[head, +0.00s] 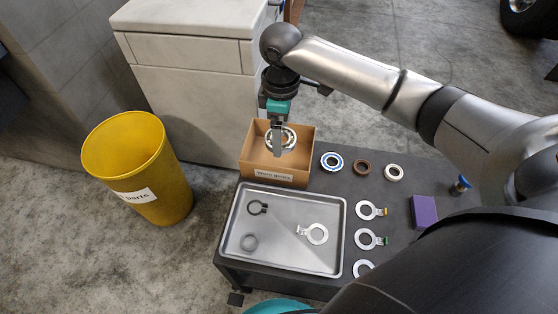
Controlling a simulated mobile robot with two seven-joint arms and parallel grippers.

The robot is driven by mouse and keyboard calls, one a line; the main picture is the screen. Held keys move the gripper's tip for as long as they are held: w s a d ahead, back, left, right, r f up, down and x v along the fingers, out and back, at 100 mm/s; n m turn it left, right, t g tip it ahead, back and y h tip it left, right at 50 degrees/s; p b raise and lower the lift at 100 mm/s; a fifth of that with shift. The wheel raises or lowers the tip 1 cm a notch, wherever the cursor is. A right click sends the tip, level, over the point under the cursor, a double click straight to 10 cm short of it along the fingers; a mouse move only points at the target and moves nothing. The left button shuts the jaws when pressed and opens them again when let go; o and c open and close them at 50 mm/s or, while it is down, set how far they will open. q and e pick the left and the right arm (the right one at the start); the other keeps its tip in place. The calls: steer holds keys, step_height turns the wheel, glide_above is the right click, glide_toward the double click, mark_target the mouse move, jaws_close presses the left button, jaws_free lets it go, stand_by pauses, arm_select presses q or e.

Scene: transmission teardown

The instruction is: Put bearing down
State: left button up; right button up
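My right gripper (277,150) comes in from the right and points down over the open cardboard box (304,163) at the back of the dark table. Its fingers are shut on a metal bearing (290,138), a silver ring with a brownish inner part. The bearing is tilted to face the camera and overlaps the box opening. I cannot tell if it touches the box floor. The fingers hide part of it. My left gripper is not in view.
A metal tray (278,219) holds several rings and tabbed washers. A purple block (423,211) is further right. A yellow bin (125,150) stands left.

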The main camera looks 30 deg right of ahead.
steer(key=w+d+n+b, duration=0.2)
steer(key=w+d+n, duration=0.1)
steer(key=w+n, duration=0.3)
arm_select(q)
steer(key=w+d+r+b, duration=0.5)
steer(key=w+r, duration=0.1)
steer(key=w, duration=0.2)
arm_select(e)
steer(key=n, duration=1)
glide_above(288, 161)
step_height(288, 161, down, 9)
step_height(288, 161, down, 8)
steer(key=b, duration=0.3)
steer(key=shift+r, duration=0.25)
steer(key=shift+f+b, duration=0.6)
steer(key=shift+f, duration=0.15)
step_height(288, 161, down, 2)
steer(key=shift+f+b, duration=0.25)
steer(key=shift+b, duration=0.5)
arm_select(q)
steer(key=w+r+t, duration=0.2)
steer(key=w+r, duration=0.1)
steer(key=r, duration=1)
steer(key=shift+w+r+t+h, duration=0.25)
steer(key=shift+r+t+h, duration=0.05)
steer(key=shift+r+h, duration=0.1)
arm_select(e)
steer(key=shift+f, duration=0.45)
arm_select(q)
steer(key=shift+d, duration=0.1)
